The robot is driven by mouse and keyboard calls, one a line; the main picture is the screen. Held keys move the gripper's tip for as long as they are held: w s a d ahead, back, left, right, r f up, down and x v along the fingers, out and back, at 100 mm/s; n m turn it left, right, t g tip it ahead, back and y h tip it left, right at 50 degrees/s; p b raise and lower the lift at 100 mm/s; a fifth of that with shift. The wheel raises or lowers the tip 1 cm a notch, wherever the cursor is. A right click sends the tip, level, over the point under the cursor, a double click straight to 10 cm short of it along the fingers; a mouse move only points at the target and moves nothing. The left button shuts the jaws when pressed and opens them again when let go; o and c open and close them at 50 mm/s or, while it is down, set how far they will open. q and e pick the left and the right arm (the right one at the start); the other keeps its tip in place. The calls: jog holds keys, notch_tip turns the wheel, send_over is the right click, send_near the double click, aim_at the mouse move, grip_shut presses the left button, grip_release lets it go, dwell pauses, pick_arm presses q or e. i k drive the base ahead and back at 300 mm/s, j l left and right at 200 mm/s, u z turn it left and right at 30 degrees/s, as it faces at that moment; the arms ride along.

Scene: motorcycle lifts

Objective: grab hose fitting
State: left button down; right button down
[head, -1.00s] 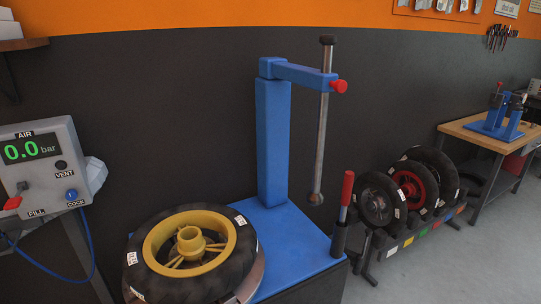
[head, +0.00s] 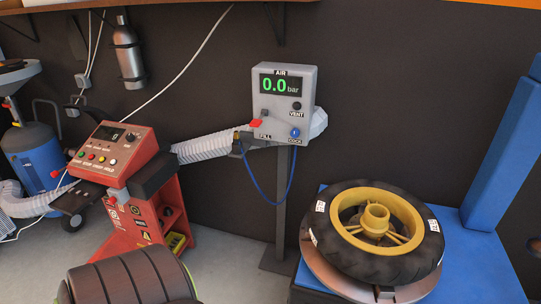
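The grey air station (head: 284,100) stands on a post against the dark wall, its display reading 0.0 bar. A thin blue hose (head: 277,201) hangs in a loop below it. One end rises under the station's right side. The other end rises to a small dark holder (head: 241,147) at the station's lower left, where the hose fitting seems to sit; it is too small to make out clearly. Neither of my grippers is in view.
A red wheel-balancer-like machine (head: 117,155) stands left of the station. A tyre with a yellow rim (head: 405,235) lies flat on a blue stand at right. A dark tyre (head: 135,280) fills the bottom left foreground. Some floor shows between.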

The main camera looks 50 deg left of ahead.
aim_at(237, 139)
jog(key=u, duration=1.9)
jog(key=i+j+z, duration=0.1)
jog(key=j, duration=0.25)
jog(key=i+j+z, duration=0.1)
jog(key=i+j, duration=0.2)
jog(key=i+j+z, duration=0.1)
jog(key=j, duration=0.4)
jog(key=i+j+z, duration=0.1)
jog(key=i+j, duration=0.15)
jog(key=j, duration=0.15)
